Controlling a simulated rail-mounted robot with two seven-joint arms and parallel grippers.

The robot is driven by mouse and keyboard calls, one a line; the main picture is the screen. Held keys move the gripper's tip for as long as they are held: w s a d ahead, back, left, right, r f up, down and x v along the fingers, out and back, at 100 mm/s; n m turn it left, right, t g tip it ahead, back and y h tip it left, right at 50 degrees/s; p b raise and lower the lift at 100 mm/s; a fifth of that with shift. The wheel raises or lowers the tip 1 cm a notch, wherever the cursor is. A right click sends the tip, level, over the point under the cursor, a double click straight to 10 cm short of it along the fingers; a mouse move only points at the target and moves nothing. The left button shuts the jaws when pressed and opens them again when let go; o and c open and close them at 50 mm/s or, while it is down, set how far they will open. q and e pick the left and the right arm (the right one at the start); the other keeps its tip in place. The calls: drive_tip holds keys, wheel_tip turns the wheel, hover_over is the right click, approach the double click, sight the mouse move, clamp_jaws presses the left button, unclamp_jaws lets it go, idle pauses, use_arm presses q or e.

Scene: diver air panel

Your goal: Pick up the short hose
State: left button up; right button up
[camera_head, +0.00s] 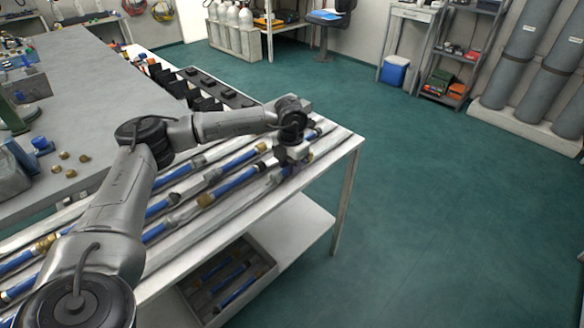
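Several blue hoses with brass or grey end fittings lie in rows on a pale rack-like bench top (323,158). One blue hose (233,183) with brass ends lies left of my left gripper. Another blue hose (183,171) lies farther left. I cannot tell which one is the short hose. My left gripper (287,168) points down over the right part of the rows, close to the hoses. Its fingertips are small and partly hidden, so I cannot tell whether it is open or holds anything. My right gripper is not in view.
A grey crate (268,264) with more blue hoses stands on the lower shelf (305,232). Black holders (205,103) line the bench's back side. A grey table (95,85) with brass fittings is at left. The green floor (440,215) to the right is clear.

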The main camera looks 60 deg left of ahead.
use_arm(q)
clamp_jaws()
